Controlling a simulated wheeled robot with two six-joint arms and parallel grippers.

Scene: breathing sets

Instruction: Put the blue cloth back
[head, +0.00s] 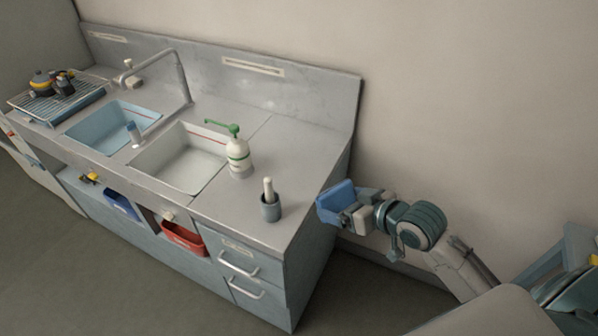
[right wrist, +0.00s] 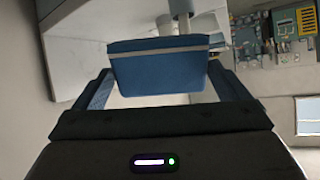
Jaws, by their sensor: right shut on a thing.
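The blue cloth (head: 336,199) is a flat, folded-looking piece at the tip of my right gripper (head: 345,210), just off the right end of the counter. In the right wrist view the cloth (right wrist: 158,70) sits between the two fingers, with a pale stripe near its upper edge. My right gripper (right wrist: 158,92) is shut on it and holds it in the air, apart from the counter. My left gripper is not in view.
A rack (head: 30,105) stands far left. Red (head: 183,240) and blue (head: 122,205) bins hang at the front. Floor in front is clear.

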